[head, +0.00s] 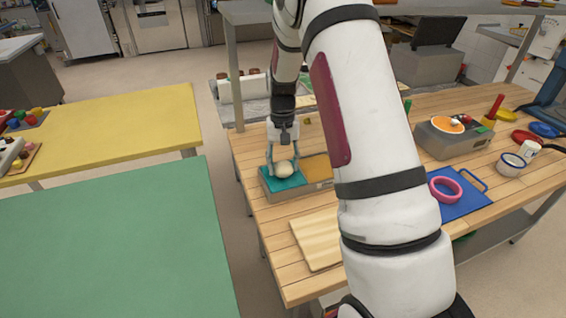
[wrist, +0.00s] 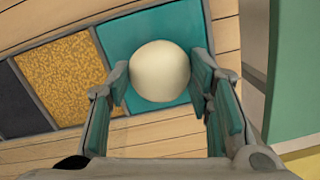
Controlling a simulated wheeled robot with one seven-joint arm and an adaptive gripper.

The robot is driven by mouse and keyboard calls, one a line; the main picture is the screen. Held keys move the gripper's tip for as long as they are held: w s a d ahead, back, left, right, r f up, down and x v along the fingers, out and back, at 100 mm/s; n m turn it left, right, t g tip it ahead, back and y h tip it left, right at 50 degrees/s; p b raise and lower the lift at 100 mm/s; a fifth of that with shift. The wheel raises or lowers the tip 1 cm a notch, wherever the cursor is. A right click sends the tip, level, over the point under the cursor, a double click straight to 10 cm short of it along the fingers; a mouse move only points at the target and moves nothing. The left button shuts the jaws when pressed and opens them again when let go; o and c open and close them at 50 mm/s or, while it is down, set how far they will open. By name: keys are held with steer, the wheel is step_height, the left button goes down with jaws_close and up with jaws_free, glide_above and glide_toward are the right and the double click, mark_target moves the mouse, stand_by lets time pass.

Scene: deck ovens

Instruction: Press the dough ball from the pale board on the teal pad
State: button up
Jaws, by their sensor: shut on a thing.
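A cream dough ball (head: 286,168) is between the fingers of my gripper (head: 282,165), over the teal pad (head: 278,185). In the wrist view the dough ball (wrist: 160,71) sits in front of the teal pad (wrist: 119,37), with a finger of my gripper (wrist: 160,82) at each side. My gripper is shut on the ball. Whether the ball touches the pad is hard to tell. The pale board (head: 318,239) lies bare in its visible part on the wooden table; my arm hides its right side.
A yellow textured pad (wrist: 62,75) and a dark pad (wrist: 15,105) adjoin the teal one. A blue board (head: 462,204) with a pink ring (head: 445,189) lies right of my arm. A grey device (head: 453,142) stands behind it. Green (head: 115,245) and yellow (head: 110,130) tables stand at left.

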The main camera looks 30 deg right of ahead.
steer(key=shift+f, duration=0.45)
stand_by(1.2)
steer(key=shift+r, duration=0.1)
steer(key=shift+r+p, duration=0.75)
steer(key=shift+r, duration=3.25)
